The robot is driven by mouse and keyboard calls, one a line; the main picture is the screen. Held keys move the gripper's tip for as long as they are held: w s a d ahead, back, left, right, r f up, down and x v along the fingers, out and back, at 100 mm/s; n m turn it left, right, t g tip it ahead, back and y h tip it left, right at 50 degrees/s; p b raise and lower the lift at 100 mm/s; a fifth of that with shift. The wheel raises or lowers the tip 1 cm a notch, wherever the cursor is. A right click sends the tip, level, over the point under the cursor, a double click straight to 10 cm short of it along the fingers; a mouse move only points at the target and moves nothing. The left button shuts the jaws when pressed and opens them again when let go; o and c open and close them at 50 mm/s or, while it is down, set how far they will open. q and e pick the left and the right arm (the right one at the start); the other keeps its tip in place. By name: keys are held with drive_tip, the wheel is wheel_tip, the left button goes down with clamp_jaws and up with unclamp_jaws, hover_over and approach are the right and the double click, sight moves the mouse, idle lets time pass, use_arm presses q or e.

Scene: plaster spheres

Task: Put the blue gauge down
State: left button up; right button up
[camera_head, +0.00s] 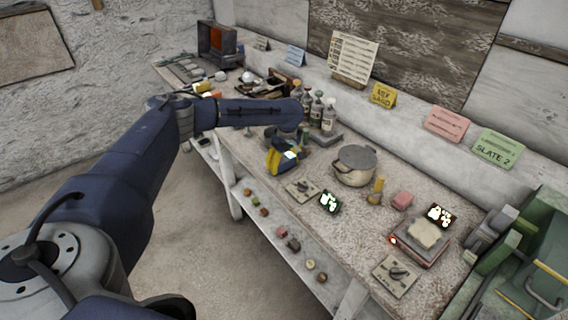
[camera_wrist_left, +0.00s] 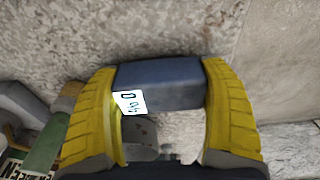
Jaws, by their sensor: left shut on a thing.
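The blue gauge (camera_wrist_left: 172,84) is a dark blue block with a small white lit display at its left end in the left wrist view. My left gripper (camera_wrist_left: 158,76) is shut on it, with one yellow ribbed finger at each end. In the head view my left gripper (camera_head: 283,158) is at the front edge of the workbench (camera_head: 345,222), left of the metal pot. The gauge's lit display (camera_head: 291,155) shows there, and the fingers hide most of its body. I cannot tell whether the gauge touches the bench top. My right gripper is not in view.
A lidded pot (camera_head: 354,165) stands right of the gripper, with bottles (camera_head: 329,118) behind. A switch plate (camera_head: 301,189) and a dark lit display unit (camera_head: 330,201) lie near the front edge. A lower shelf holds small pieces.

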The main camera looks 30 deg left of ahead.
sight(287, 160)
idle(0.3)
use_arm(q)
drive_tip(key=o, duration=1.2)
drive_tip(key=shift+f, duration=0.1)
drive_tip(key=r, duration=0.4)
drive_tip(key=d+r, duration=0.1)
drive_tip(key=r, duration=0.7)
drive_tip(key=shift+s+d+r, duration=0.1)
drive_tip(key=shift+s+d, duration=0.1)
drive_tip(key=shift+s, duration=0.05)
